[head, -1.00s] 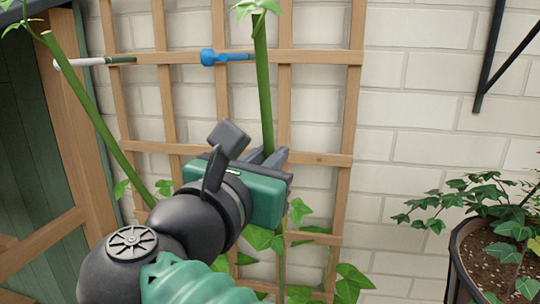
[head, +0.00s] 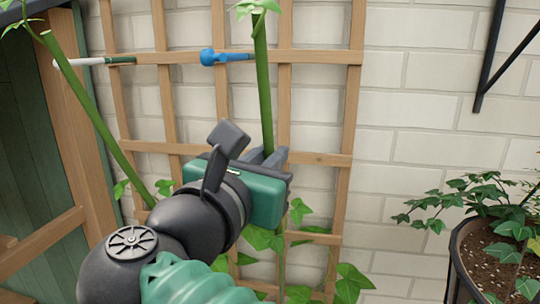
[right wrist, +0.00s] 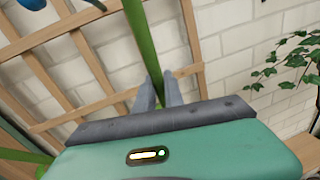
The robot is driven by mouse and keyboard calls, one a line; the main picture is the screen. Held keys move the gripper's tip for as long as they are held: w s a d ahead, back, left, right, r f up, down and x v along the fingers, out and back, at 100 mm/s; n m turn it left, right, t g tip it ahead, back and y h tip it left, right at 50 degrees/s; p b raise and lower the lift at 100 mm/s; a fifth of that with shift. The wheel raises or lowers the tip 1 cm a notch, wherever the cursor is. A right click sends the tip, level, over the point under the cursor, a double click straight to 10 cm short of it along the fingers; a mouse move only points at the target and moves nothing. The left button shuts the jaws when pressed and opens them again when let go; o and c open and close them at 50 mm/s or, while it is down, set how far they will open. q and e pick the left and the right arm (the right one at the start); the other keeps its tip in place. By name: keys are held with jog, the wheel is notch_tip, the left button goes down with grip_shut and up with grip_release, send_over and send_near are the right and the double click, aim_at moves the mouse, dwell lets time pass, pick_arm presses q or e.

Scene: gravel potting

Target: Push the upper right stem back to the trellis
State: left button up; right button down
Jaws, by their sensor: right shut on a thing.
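The upper right stem (head: 263,85) is a thick green stem with leaves at its cut top, standing nearly upright in front of the wooden trellis (head: 318,57). My right gripper (head: 270,156) is shut on this stem below its middle. In the right wrist view the stem (right wrist: 138,35) runs down between the two grey fingers (right wrist: 159,92). A blue clip or tie (head: 222,57) lies along the upper crossbar and reaches to the stem. Whether the stem touches the trellis is hard to tell. My left gripper does not show.
Another green stem (head: 88,105) leans at the left, by a white and green tie (head: 90,62) and a wooden post (head: 75,140). A potted ivy (head: 490,220) stands at the right, below a black bracket (head: 490,65). White brick wall (head: 425,100) lies behind.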

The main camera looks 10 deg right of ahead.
jog(key=shift+r, duration=0.15)
jog(key=w+d+r+g+p, duration=0.1)
jog(key=w+p, duration=0.2)
jog(key=w+d+g+y+p, duration=0.1)
jog(key=w+p, duration=0.1)
jog(key=p, duration=0.1)
jog(key=w+d+r+g+p, duration=0.1)
jog(key=w+p, duration=0.2)
jog(key=shift+w+r+y, duration=0.3)
jog(key=shift+w, duration=0.05)
jog(key=shift+w+f+n+g, duration=0.15)
jog(key=shift+w+n+g, duration=0.15)
jog(key=shift+g, duration=0.1)
jog(key=shift+f, duration=0.15)
jog(key=c, duration=1.4)
grip_release()
jog(key=shift+c, duration=0.2)
jog(key=shift+s+a, duration=0.1)
jog(key=shift+a, duration=0.05)
